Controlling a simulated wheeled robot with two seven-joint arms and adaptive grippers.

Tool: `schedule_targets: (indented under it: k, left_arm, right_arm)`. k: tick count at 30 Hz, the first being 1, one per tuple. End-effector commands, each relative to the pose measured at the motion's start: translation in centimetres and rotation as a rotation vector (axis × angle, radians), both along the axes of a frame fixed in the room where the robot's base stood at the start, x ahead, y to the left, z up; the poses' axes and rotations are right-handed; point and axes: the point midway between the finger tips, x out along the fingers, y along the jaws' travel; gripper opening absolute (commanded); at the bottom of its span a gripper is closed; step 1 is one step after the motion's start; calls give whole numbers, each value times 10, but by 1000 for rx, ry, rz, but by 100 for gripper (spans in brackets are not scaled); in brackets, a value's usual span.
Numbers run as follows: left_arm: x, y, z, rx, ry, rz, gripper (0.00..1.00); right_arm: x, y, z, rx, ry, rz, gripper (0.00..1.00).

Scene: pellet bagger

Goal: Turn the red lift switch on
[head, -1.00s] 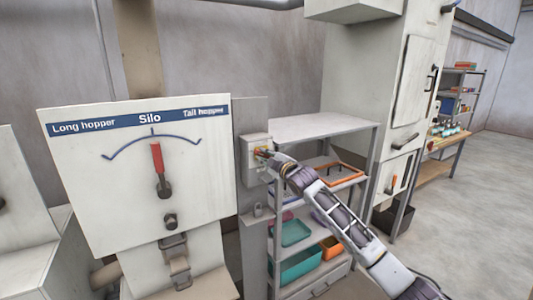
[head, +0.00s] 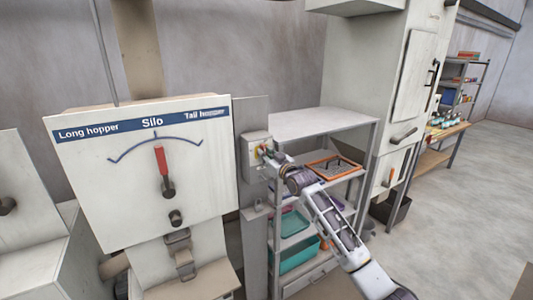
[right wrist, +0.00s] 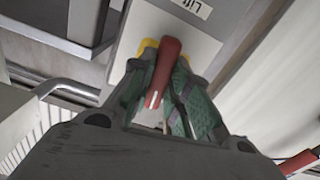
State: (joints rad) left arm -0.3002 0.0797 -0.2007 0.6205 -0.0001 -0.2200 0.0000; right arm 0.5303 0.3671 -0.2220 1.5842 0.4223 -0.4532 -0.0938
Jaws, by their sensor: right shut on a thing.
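The lift switch box (head: 252,160) is a pale box on the grey post right of the Silo panel. In the right wrist view its plate (right wrist: 200,45) carries a small label, seen rotated and partly cut off. The red switch handle (right wrist: 166,68) stands out from the plate, with yellow behind it. My right gripper (head: 267,154) is at the front of the box. In the right wrist view its green fingers (right wrist: 163,62) lie on either side of the red handle, shut on it. My left gripper is not in view.
The Silo panel (head: 110,190) with its red pointer (head: 161,162) stands close on the left. A shelf rack (head: 318,124) with an orange-rimmed tray (head: 334,166) and teal bins (head: 298,254) stands behind my right arm. Open floor (head: 465,220) lies to the right.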

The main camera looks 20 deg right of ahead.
Motion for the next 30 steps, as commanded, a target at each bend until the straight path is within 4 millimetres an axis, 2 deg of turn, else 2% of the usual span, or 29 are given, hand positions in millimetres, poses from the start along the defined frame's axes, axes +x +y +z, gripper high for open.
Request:
schedule_targets:
  k: [1,9,24,25,29,30]
  left_arm:
    - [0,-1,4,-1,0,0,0]
    - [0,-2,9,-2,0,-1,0]
    - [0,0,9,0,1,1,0]
    - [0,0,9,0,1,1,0]
    - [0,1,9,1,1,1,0]
    - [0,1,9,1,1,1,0]
  right_arm:
    - [0,0,5,33,1,0,0]
    - [0,-1,5,137,22,-1,0]
    - [0,-1,5,160,24,-1,0]
    - [0,-1,5,160,24,-1,22]
    - [0,-1,5,158,26,0,38]
    - [0,0,4,158,26,0,39]
